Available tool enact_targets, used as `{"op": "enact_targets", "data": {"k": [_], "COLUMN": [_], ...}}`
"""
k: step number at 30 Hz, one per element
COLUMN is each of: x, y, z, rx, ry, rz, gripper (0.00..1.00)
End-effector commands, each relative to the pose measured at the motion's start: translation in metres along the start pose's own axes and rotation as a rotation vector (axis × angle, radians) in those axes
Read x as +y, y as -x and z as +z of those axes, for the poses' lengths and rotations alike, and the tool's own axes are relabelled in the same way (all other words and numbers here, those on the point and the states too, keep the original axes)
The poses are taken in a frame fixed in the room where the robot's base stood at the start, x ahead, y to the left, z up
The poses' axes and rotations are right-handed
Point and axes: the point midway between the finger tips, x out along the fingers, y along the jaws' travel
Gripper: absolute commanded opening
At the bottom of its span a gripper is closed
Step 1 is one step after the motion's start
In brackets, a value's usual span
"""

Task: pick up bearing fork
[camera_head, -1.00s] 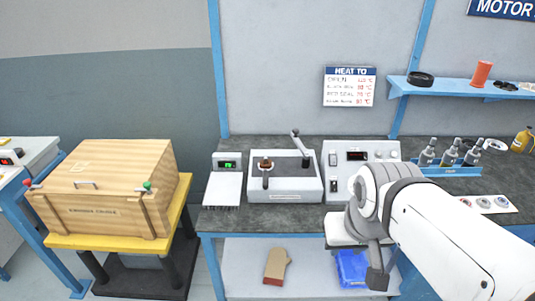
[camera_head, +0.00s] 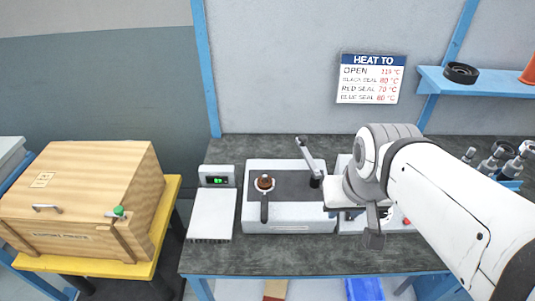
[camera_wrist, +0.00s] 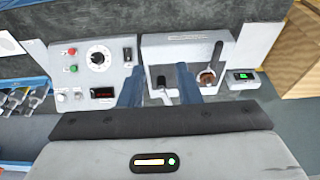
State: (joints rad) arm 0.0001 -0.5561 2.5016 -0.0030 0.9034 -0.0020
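What I take to be the bearing fork (camera_head: 264,208) is a dark-handled tool lying on the white heater unit, handle towards the front. A brown ring-shaped bearing (camera_head: 265,182) sits at its far end. In the wrist view the fork's dark handle (camera_wrist: 217,54) and the brown ring (camera_wrist: 206,78) show right of my fingers. My gripper (camera_wrist: 159,88) is open, with two blue fingers apart and nothing held. It hangs over the bench, to the right of the fork in the head view, where its fingertips are hard to make out.
The heater (camera_head: 290,219) has a raised grey arm (camera_head: 307,154) right of the fork. A scale with a green display (camera_head: 217,181) stands to its left. A control box (camera_wrist: 90,70) stands beside the heater. A wooden crate (camera_head: 80,190) is at left; a blue shelf (camera_head: 430,80) is above right.

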Motion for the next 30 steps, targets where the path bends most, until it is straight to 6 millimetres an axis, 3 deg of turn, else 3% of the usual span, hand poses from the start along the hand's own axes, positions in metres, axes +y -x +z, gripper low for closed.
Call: {"op": "enact_targets", "data": {"k": [10,14,20,30], "x": [0.000,-0.006,-0.036,-0.081], "y": [-0.001,-0.009,-0.049,-0.151], "z": [0.000,-0.008,-0.043,-0.120], "rx": [-0.002,-0.027,-0.126,-0.251], "ry": [0.000,-0.001,-0.005,-0.068], "rz": [-0.002,-0.032,-0.168,-0.453], "gripper": [0.30,0.30,0.30,0.30]}}
